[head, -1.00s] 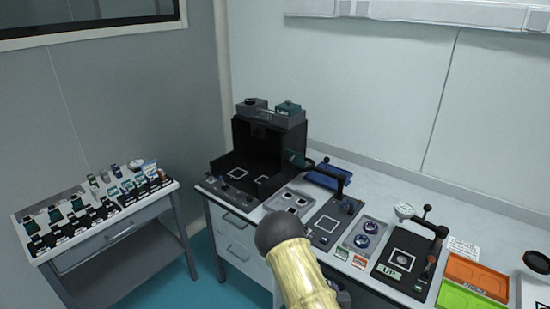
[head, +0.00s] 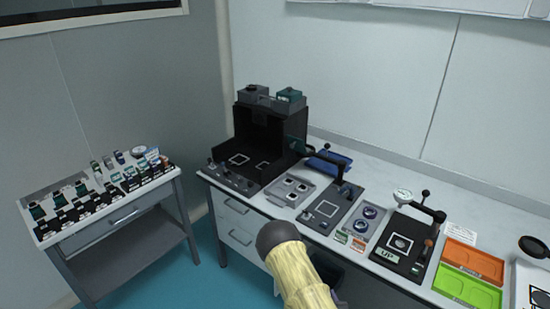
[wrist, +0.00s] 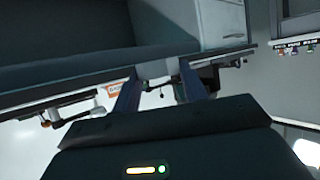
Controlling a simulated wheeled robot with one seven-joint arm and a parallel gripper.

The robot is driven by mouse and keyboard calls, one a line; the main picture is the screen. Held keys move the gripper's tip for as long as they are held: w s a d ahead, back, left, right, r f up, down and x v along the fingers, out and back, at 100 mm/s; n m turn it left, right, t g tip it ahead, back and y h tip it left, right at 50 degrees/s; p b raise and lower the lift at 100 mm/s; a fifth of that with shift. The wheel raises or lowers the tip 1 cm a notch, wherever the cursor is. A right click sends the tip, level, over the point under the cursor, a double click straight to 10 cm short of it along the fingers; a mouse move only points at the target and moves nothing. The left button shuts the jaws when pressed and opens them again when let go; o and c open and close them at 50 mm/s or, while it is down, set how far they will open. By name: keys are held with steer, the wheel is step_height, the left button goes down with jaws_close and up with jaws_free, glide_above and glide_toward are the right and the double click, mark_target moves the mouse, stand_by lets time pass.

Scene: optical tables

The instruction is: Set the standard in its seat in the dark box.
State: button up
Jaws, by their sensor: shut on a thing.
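The dark box (head: 241,128) stands open-fronted at the left end of the long bench in the head view. White square outlines (head: 238,159) mark places on its floor, and they look empty. My gripper (wrist: 157,78) shows upside-down-looking in the wrist view, its two fingers shut on a small pale grey block (wrist: 155,70), which I take to be the standard. Its details are too dim to tell. In the head view my arm hides most of the gripper, low in front of the bench and well apart from the box.
Orange (head: 472,262) and green (head: 467,289) trays lie farther right. A crowded trolley (head: 122,222) stands left; blue floor between is clear.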

step_height(320, 180, down, 6)
steer(key=s, duration=0.1)
steer(key=shift+s+f, duration=0.25)
steer(key=shift+s, duration=0.1)
stand_by(0.4)
